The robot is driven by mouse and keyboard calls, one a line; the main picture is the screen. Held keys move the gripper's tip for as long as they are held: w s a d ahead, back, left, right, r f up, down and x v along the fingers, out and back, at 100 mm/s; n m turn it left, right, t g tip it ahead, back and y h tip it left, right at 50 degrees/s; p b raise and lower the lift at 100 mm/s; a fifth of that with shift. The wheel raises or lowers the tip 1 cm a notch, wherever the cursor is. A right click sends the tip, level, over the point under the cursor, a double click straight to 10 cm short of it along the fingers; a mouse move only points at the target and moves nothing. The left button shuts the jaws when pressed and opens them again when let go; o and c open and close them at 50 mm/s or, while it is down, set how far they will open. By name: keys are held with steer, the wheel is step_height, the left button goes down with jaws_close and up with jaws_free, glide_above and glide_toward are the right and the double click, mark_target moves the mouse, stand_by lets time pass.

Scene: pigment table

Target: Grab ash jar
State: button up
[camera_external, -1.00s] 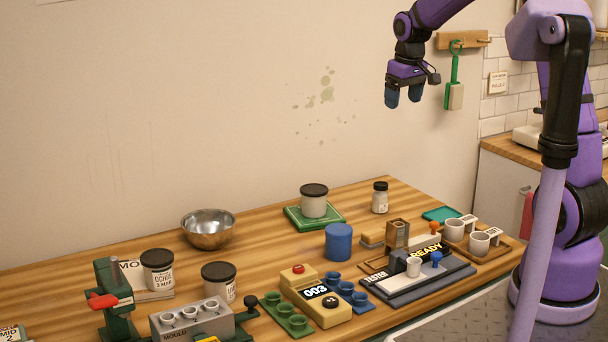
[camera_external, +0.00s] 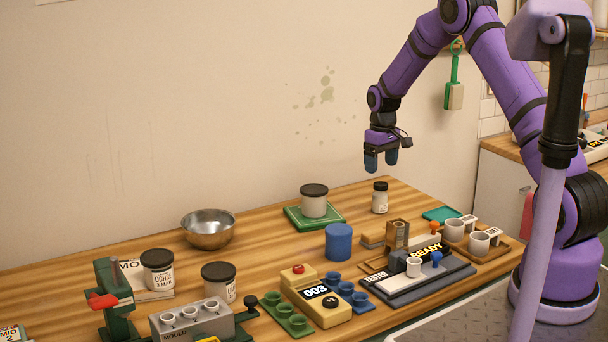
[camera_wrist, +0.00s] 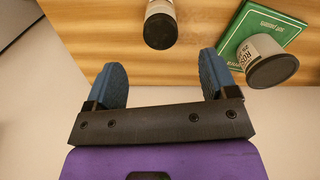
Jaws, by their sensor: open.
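No label reading "ash" can be made out. A small pale jar with a black lid (camera_external: 380,199) stands upright at the back of the table, right of the green mat. My gripper (camera_external: 381,163) is open and empty, above this jar and apart from it. In the wrist view the small jar (camera_wrist: 160,8) appears beyond the gap between my fingers (camera_wrist: 162,74). An "OCHRE" jar (camera_external: 158,278) and another dark-lidded jar (camera_external: 218,291) stand front left.
A metal bowl (camera_external: 208,231) is at the back left. A blue cylinder (camera_external: 338,242), the 003 device (camera_external: 322,308), the tester (camera_external: 420,284) and a wooden tray with white cups (camera_external: 500,251) fill the front and right. Bare wood lies left of the green mat.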

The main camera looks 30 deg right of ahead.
mark_target(384, 184)
step_height(384, 184, down, 4)
steer(key=shift+r, duration=0.2)
steer(key=shift+s+f, duration=0.2)
steer(key=shift+f, duration=1.15)
steer(key=shift+s+f, duration=0.2)
steer(key=shift+f, duration=1.15)
steer(key=c, duration=1)
